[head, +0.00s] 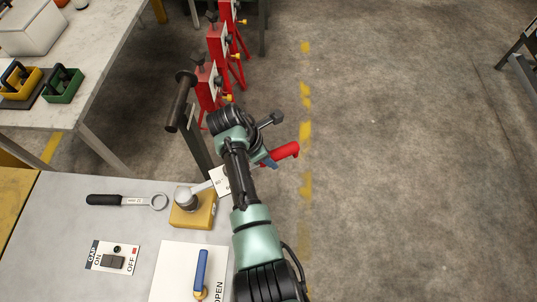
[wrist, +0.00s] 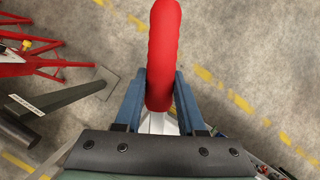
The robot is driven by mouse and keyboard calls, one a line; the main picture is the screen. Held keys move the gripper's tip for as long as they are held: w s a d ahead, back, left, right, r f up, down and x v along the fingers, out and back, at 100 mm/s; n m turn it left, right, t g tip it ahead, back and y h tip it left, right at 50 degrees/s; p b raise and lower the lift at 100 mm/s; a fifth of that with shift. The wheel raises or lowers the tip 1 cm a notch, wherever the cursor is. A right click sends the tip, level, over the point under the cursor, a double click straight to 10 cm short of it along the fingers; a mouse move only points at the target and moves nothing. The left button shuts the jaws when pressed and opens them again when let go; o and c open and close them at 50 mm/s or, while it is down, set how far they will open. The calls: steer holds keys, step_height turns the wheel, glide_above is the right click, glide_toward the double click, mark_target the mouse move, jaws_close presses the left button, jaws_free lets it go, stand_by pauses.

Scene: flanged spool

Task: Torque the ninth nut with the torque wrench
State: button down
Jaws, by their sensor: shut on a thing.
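My gripper (head: 268,160) is shut on a red-handled tool (head: 286,151), out past the right edge of the grey bench and above the floor. In the wrist view, the red handle (wrist: 163,50) runs up from between the two blue fingers of my gripper (wrist: 161,88), with pale metal low between them. The rest of the tool is hidden, so I cannot tell if it is the torque wrench. A ring-ended wrench with a black handle (head: 118,200) lies on the bench. No spool flange or nut can be made out in either view.
The grey bench (head: 60,215) carries a yellow block (head: 191,212) with a metal knob, an ON/OFF switch (head: 114,259) and a blue-handled panel (head: 175,272). A post with a black cylinder (head: 181,101) and red stands (head: 216,50) rise beyond.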

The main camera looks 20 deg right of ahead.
steer(key=shift+w+f+b, duration=0.1)
steer(key=shift+f+b, duration=0.85)
steer(key=shift+f, duration=0.4)
steer(key=shift+s+r+p, duration=0.15)
steer(key=shift+s+p, duration=0.15)
steer(key=shift+p, duration=0.15)
steer(key=s+m+p, duration=0.1)
steer(key=s, duration=0.1)
steer(key=s+m+p, duration=0.1)
steer(key=s+p, duration=0.1)
steer(key=shift+s+d+g, duration=0.15)
steer(key=shift+d+g, duration=0.05)
steer(key=shift+g, duration=0.2)
